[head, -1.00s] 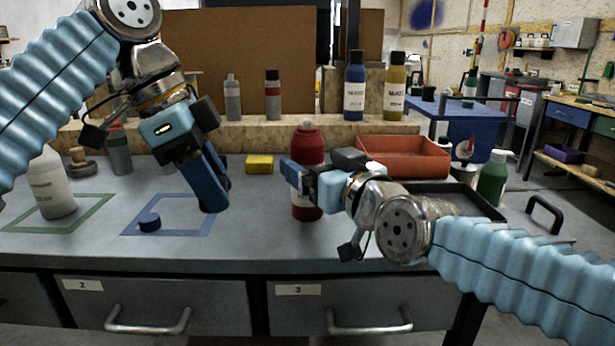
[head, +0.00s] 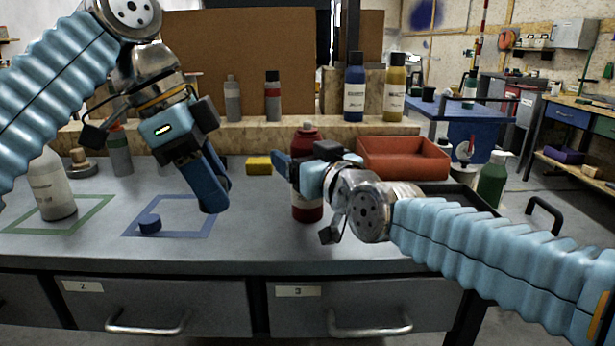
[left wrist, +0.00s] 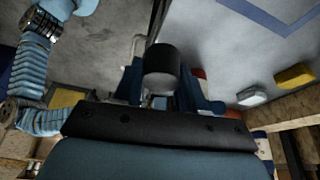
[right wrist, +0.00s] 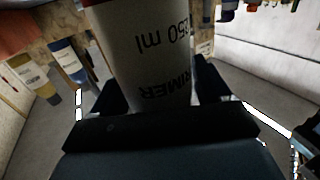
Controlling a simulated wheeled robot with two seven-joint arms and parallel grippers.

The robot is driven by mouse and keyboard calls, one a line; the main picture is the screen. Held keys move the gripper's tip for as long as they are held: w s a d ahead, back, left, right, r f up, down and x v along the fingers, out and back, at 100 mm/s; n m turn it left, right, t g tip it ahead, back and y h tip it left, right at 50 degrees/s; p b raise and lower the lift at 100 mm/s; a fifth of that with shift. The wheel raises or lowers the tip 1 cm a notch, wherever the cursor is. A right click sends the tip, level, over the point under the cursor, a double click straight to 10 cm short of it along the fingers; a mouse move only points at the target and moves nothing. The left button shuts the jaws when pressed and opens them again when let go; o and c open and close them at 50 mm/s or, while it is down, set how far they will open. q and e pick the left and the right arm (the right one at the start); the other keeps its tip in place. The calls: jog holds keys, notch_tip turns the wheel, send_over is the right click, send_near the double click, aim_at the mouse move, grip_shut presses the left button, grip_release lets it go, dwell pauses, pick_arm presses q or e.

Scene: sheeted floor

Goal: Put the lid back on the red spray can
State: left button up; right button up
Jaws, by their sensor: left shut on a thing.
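The red spray can (head: 308,145) stands upright on the grey worktop, its rounded red top uncovered. My right gripper (head: 287,168) is at the can from the right. In the right wrist view the can's pale label (right wrist: 150,55) fills the space between the fingers (right wrist: 158,88); whether both fingers press on it is not clear. My left gripper (head: 213,205) points down, left of the can and apart from it. In the left wrist view it is shut on a dark cylindrical lid (left wrist: 161,62), which the fingers hide in the head view.
A blue cap (head: 150,223) lies in the blue taped square (head: 185,233). A white bottle (head: 52,185) stands in the green square at left. A yellow block (head: 259,165) and an orange tray (head: 400,157) lie behind. Several bottles stand on the back ledge. The front worktop is clear.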

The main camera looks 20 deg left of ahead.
jog(key=c, duration=0.9)
